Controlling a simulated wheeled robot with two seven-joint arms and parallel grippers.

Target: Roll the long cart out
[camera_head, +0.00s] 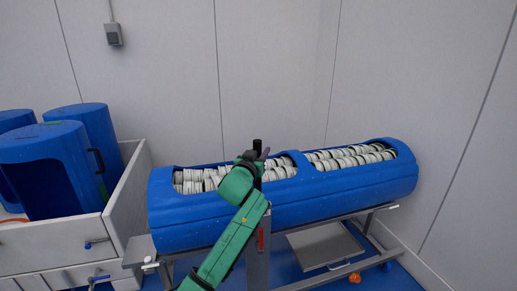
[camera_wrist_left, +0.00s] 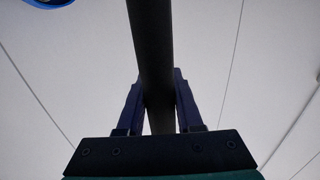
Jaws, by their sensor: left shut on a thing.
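The long cart (camera_head: 138,250) has a grey metal frame and carries a long blue tub (camera_head: 300,205). The tub lies lengthwise with two openings, and rows of white items show inside. A grey post rises at the cart's near side and a black upright handle (camera_head: 257,145) shows above the tub's edge. My left gripper (camera_head: 254,161) is shut on this handle. In the left wrist view the fingers of my left gripper (camera_wrist_left: 158,88) sit on both sides of the dark bar (camera_wrist_left: 151,40). My green arm hides part of the tub and frame. My right gripper is not in view.
A pale cart or bin (camera_head: 50,245) with several blue tubs (camera_head: 55,165) stands close at the left. Light wall panels (camera_head: 270,60) close off the back and right side. A small orange part (camera_head: 355,278) shows low at the cart's right. The floor is blue.

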